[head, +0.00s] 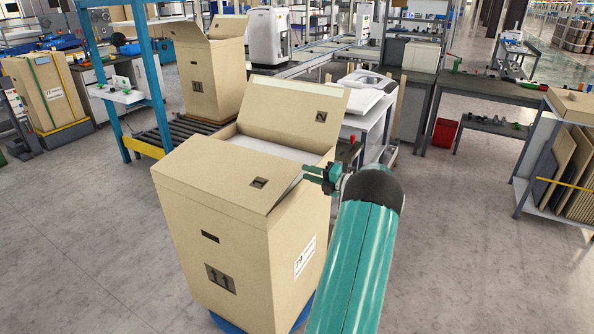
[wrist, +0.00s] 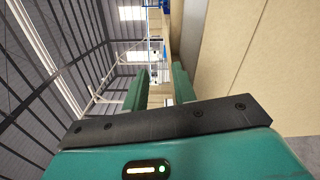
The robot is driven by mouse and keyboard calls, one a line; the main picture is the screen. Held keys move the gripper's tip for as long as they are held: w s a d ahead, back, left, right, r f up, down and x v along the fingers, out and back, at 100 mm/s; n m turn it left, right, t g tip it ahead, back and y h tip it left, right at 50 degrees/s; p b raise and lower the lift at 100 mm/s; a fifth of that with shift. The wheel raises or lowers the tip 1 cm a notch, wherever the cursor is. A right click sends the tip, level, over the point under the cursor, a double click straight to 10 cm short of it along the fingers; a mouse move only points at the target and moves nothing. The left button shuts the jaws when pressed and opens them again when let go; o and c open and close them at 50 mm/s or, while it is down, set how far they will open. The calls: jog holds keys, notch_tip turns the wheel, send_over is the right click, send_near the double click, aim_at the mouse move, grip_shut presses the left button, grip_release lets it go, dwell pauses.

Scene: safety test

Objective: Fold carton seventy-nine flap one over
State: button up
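The tan carton (head: 235,260) stands upright in front of me in the head view, with a label reading 79 on its right side. Its near flap (head: 225,165) slopes over the near part of the opening. Its far flap (head: 295,108) stands up, tilted back. White contents (head: 266,150) show between the flaps. My gripper (head: 309,173) is at the carton's right side, by the near flap's right corner; contact cannot be told. In the wrist view its two fingers (wrist: 160,90) are apart with nothing between them, and a tan cardboard surface (wrist: 245,85) lies to their right.
A second open carton (head: 210,75) stands behind on a roller conveyor (head: 178,132) beside a blue frame (head: 145,70). A shelf (head: 545,185) with boards is at far right.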

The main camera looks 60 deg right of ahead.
jog(key=s, duration=0.6)
jog(key=shift+s, duration=0.15)
jog(key=shift+d, duration=0.1)
